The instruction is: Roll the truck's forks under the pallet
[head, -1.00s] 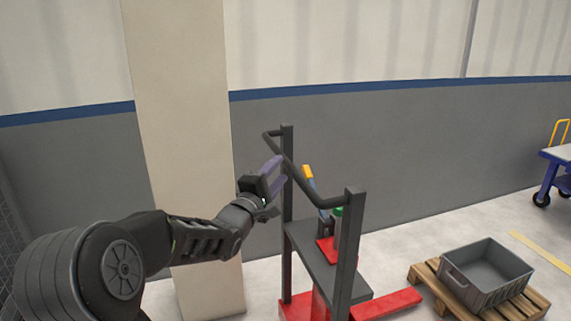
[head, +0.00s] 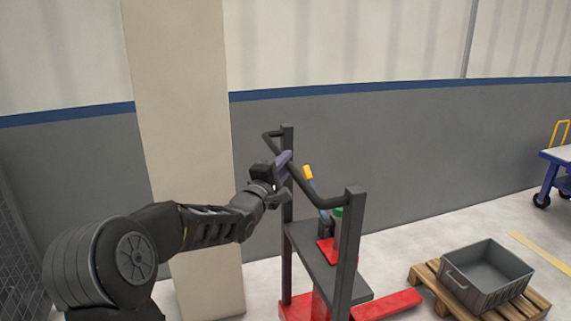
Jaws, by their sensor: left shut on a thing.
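The truck (head: 310,253) has a dark grey frame with a push bar (head: 310,190) between two posts, and a red base. A red fork (head: 387,304) lies low and reaches right toward the pallet. The wooden pallet (head: 424,272) sits on the floor at the lower right, apart from the visible fork tip. A grey crate (head: 487,275) stands on it. My left gripper (head: 283,166) is shut on the push bar near its far left end. My right gripper is out of view. The other fork is mostly hidden behind the truck's frame.
A beige pillar (head: 190,150) stands behind my left arm. A blue cart (head: 556,172) with a yellow handle is at the right edge. A yellow line (head: 543,256) marks the floor beyond the pallet. Floor between the truck and the wall is clear.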

